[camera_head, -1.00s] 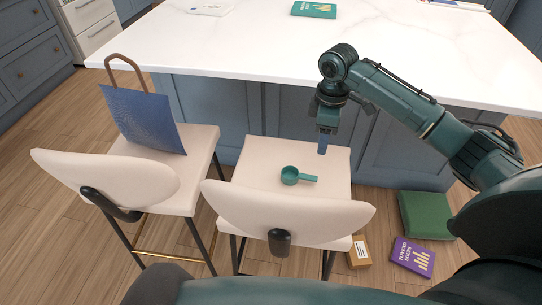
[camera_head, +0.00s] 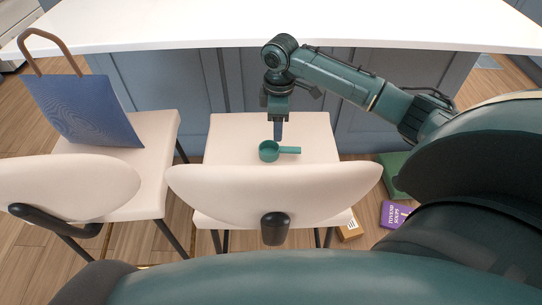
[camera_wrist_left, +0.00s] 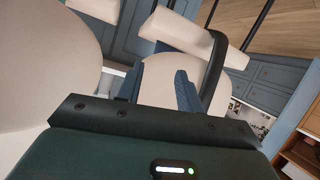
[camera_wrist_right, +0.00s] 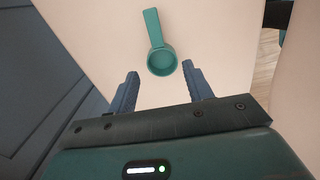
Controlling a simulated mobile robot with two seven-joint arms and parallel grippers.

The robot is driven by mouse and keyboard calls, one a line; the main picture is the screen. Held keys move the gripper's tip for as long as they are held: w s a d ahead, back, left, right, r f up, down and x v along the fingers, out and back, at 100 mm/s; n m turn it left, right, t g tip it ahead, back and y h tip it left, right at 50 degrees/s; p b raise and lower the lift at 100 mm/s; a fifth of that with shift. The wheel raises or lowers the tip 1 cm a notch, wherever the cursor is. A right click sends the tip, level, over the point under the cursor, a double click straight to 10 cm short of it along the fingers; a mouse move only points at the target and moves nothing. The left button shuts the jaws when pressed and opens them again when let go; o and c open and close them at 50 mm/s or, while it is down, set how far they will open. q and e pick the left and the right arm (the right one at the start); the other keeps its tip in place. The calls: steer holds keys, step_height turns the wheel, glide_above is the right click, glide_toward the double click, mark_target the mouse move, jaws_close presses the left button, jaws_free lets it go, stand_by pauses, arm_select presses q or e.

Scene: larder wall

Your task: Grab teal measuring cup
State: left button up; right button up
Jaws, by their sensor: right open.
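The teal measuring cup (camera_head: 269,151) lies on the cream seat of the middle chair (camera_head: 225,138), its handle pointing right in the head view. My right gripper (camera_head: 278,132) points down over the seat, just behind the cup and its handle. In the right wrist view the cup (camera_wrist_right: 161,62) lies ahead of the fingertips, roughly between their lines, handle pointing away. The right gripper (camera_wrist_right: 160,82) is open with nothing between its fingers. My left gripper (camera_wrist_left: 160,80) shows only in its own wrist view, with fingers apart and nothing seen held, near chair parts.
The middle chair's backrest (camera_head: 274,192) rises in front of the seat. A blue bag (camera_head: 85,110) stands on the left chair. The white counter (camera_head: 300,30) runs behind. A green box (camera_head: 393,172), a purple book (camera_head: 394,213) and a small brown box (camera_head: 350,229) are on the floor at right.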

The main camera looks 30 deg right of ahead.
glide_above(281, 148)
steer(key=f, duration=0.2)
steer(key=a+f, duration=0.1)
steer(key=f, duration=0.1)
steer(key=shift+w+f+b, duration=0.2)
steer(key=shift+f+b, duration=0.1)
steer(key=f, duration=0.2)
steer(key=d+f+b, duration=0.1)
steer(key=f, duration=0.1)
steer(key=shift+s+f, duration=0.1)
steer(key=shift+s, duration=0.2)
steer(key=shift+f, duration=0.5)
steer(key=shift+c, duration=0.5)
jaws_close()
